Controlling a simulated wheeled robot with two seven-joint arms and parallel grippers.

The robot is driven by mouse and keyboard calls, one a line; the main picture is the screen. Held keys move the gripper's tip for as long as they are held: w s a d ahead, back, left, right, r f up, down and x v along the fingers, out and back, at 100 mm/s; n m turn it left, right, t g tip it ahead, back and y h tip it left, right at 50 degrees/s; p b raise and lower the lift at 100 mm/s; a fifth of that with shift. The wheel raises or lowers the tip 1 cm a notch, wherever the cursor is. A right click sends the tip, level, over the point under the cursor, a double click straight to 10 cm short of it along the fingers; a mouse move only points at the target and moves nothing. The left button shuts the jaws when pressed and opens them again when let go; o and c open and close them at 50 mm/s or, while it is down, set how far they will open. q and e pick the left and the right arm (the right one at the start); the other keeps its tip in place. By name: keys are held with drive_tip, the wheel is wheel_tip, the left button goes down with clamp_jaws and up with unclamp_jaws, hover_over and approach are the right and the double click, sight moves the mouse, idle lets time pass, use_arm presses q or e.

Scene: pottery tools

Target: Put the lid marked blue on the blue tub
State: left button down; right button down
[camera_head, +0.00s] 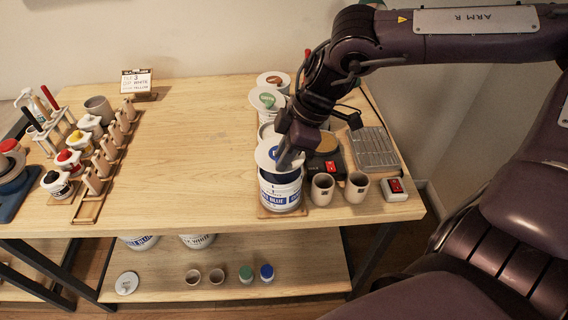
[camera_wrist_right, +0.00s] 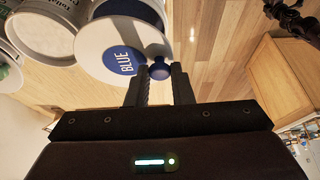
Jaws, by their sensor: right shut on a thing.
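The blue tub (camera_head: 280,194) is a white tub with a blue label, standing on a small wooden board at the table's front right. The lid marked blue (camera_head: 264,155) is a white disc with a blue patch. My right gripper (camera_head: 287,160) is shut on its knob and holds it over the tub's mouth. In the right wrist view the lid (camera_wrist_right: 97,50) shows the word BLUE, and its blue knob is between the fingertips of the gripper (camera_wrist_right: 160,74). The tub (camera_wrist_right: 130,9) shows partly behind the lid. Whether lid and rim touch, I cannot tell. My left gripper is not in view.
Two cups (camera_head: 322,188) and a small device with a red switch (camera_head: 395,188) stand right of the tub. Other tubs with green (camera_head: 267,99) and brown (camera_head: 273,80) marked lids stand behind. A rack with pots (camera_head: 104,166) is at left. The table's middle is clear.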

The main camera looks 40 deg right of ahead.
wheel_tip(320, 180, down, 4)
drive_tip(key=shift+r, duration=0.1)
drive_tip(key=shift+f, duration=0.25)
drive_tip(key=shift+f, duration=0.15)
drive_tip(key=c, duration=1.3)
unclamp_jaws()
drive_tip(key=shift+r, duration=0.2)
